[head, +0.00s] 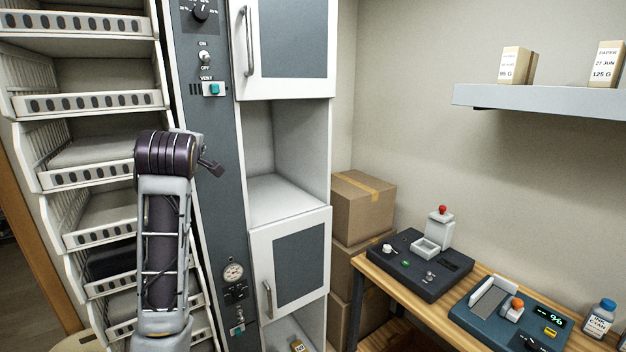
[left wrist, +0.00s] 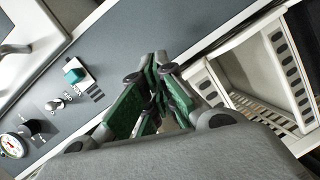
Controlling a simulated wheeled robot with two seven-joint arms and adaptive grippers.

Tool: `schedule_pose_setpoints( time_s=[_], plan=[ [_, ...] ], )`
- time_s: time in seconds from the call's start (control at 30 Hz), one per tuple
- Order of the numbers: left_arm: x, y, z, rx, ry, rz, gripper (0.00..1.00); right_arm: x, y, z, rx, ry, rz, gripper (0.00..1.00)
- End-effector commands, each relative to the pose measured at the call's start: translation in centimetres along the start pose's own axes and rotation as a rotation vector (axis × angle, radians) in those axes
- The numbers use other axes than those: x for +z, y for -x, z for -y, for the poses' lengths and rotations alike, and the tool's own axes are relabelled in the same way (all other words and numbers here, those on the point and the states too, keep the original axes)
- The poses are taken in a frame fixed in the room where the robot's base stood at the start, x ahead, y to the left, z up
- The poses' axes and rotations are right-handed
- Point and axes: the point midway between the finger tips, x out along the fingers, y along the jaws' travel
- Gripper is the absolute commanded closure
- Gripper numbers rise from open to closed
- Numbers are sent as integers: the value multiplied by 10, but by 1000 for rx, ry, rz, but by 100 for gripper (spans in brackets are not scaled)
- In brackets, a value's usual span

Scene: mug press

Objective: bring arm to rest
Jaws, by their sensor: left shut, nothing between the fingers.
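My left arm rises in front of the shelf rack at the left of the head view, with its dark ribbed wrist at the top; the fingers cannot be made out clearly there. In the left wrist view my left gripper (left wrist: 153,98) has its green fingers shut together, with nothing between them. It is in front of the grey control panel (left wrist: 150,35), and no contact with it can be seen. My right gripper is in neither view.
The panel has a vent switch (head: 214,89) and a gauge (head: 233,272). Right of it stands a cabinet (head: 290,245) with an open middle bay. Cardboard boxes (head: 362,208) and a wooden bench (head: 407,320) with two devices stand further right. A wall shelf (head: 545,100) is above.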

Motion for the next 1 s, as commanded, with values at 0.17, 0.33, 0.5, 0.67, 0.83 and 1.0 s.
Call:
schedule_pose_setpoints(
  time_s=[0.17, 0.33, 0.5, 0.67, 0.83, 1.0],
  plan=[
    [19, -9, 50, -63, -116, 40, 100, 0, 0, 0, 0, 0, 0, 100],
    [35, -12, 95, -117, -227, 82, 100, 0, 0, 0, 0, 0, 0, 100],
    [49, -12, 140, -167, -336, 130, 100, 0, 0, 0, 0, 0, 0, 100],
    [62, -9, 181, -210, -436, 180, 100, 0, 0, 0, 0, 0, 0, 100],
    [75, -2, 225, -252, -542, 239, 100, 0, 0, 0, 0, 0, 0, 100],
    [87, 9, 268, -291, -645, 302, 100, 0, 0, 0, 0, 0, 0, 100]
  ],
)
